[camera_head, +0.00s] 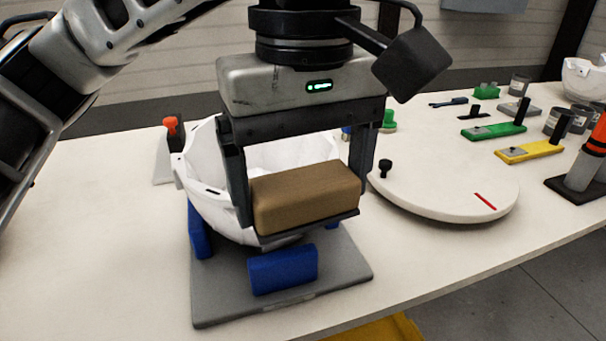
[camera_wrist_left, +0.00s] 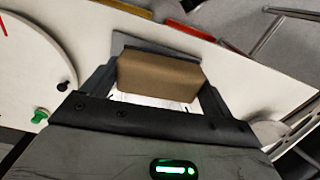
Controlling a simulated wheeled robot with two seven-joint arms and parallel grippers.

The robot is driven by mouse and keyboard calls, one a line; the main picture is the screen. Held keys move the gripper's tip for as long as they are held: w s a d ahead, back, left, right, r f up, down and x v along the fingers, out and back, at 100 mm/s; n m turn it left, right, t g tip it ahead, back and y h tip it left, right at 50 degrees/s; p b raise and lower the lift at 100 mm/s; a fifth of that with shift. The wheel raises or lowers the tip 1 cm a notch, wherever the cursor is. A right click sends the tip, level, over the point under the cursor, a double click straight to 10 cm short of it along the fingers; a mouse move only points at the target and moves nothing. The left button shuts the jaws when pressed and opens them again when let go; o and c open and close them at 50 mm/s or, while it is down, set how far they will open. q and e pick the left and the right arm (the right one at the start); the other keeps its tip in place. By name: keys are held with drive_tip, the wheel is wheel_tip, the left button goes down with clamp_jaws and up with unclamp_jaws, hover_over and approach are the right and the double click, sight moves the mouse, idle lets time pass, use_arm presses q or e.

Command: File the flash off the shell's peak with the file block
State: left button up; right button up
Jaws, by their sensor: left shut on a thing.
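My left gripper (camera_head: 302,190) is shut on a brown file block (camera_head: 305,197) with a thin dark plate along its underside. The block also fills the space between the fingers in the left wrist view (camera_wrist_left: 158,76). A white helmet shell (camera_head: 218,205) sits in a grey cradle (camera_head: 213,300) with blue pads (camera_head: 283,269). The block is in front of the shell's near side in the head view and hides much of it, including the near rim. I cannot tell whether block and shell touch. My right gripper is not in view.
A round white turntable (camera_head: 440,195) with a black knob and red mark stands to the right. A red-knobbed item (camera_head: 167,150) stands at left. The table's left is clear.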

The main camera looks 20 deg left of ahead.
use_arm(q)
drive_tip(key=shift+f+b, duration=1)
drive_tip(key=shift+f, duration=0.1)
drive_tip(key=shift+r, duration=0.1)
